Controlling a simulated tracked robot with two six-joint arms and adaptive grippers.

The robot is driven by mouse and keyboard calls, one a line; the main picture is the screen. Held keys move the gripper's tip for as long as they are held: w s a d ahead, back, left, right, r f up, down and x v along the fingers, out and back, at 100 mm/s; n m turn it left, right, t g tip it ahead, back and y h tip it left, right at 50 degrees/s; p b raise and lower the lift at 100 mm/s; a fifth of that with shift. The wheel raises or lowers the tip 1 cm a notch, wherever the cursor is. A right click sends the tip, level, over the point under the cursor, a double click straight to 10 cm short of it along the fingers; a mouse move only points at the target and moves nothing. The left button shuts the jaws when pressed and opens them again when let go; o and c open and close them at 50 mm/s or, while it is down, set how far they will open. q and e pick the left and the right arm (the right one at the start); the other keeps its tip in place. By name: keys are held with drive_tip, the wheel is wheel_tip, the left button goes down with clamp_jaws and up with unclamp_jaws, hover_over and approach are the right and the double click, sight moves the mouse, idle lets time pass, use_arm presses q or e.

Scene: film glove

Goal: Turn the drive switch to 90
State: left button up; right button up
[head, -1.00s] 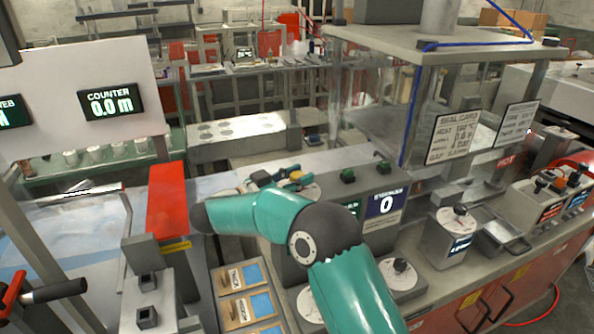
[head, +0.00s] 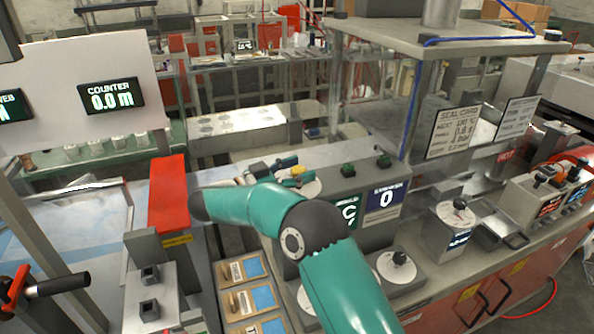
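My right arm comes in from the bottom and bends back. Its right gripper (head: 288,168) is small at the far end, over or beside a pale round dial (head: 309,188) behind the control box. Whether its fingers touch a knob there, or are open or shut, I cannot tell. A yellow piece (head: 298,170) shows at the fingers. The control box carries a green display (head: 346,212), partly hidden by my arm, and a purple display (head: 386,199) reading 0. A black knob on a pale dial (head: 399,259) stands in front. I cannot read which is the drive switch. My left gripper is not in view.
Another knob unit (head: 459,206) stands to the right, below a guarded machine with sign cards (head: 453,132). A red block (head: 168,190) and parts trays (head: 243,269) lie left of my arm. A counter display (head: 111,96) reads 0.0 m.

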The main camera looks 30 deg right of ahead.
drive_tip(key=a, duration=0.7)
drive_tip(key=shift+a, duration=0.3)
drive_tip(key=shift+w+f, duration=0.1)
drive_tip(key=shift+f, duration=0.05)
